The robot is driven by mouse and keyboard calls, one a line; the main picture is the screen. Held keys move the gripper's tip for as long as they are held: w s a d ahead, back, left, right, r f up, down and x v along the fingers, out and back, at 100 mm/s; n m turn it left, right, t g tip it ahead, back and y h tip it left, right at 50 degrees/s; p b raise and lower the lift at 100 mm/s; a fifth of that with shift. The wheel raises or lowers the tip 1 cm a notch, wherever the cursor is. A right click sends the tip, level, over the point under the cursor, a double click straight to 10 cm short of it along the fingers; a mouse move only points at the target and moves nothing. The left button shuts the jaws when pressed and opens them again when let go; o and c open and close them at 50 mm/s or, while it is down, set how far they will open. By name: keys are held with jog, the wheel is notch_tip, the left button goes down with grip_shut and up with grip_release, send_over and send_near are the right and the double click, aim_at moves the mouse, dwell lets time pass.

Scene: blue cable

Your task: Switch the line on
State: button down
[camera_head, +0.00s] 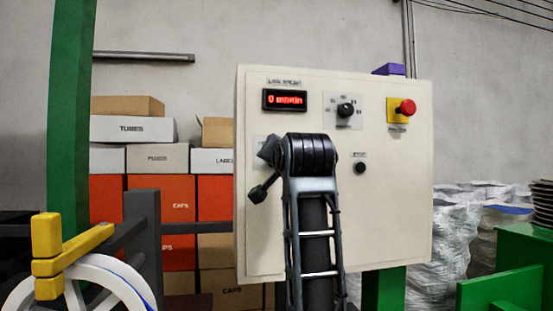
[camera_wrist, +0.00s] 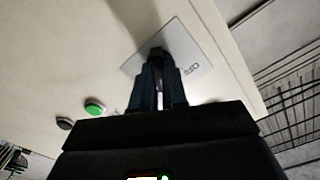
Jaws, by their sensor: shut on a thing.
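The cream control panel (camera_head: 390,230) fills the middle of the head view. Its red display (camera_head: 285,100) reads 0 m/min. In the wrist view, my gripper (camera_wrist: 160,75) is shut on a dark switch handle (camera_wrist: 157,50), which sits on a pale plate (camera_wrist: 195,62) with small lettering, upside down and hard to read. A green button (camera_wrist: 95,107) and a black button (camera_wrist: 65,124) show on the panel to the left. In the head view, my arm hides the switch and the green button; my fingertips are hidden too.
The panel also bears a black knob (camera_head: 346,110), a red mushroom button (camera_head: 406,107) on yellow and a small black button (camera_head: 360,168). A green post (camera_head: 72,110) and a white wheel (camera_head: 95,275) stand left. Stacked boxes (camera_head: 130,130) are behind.

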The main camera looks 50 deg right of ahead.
jog(key=c, duration=1.2)
grip_release()
jog(key=shift+o, duration=0.2)
jog(key=b+v, duration=0.1)
jog(key=v, duration=0.6)
jog(key=shift+s+a, duration=0.25)
jog(key=shift+s, duration=0.1)
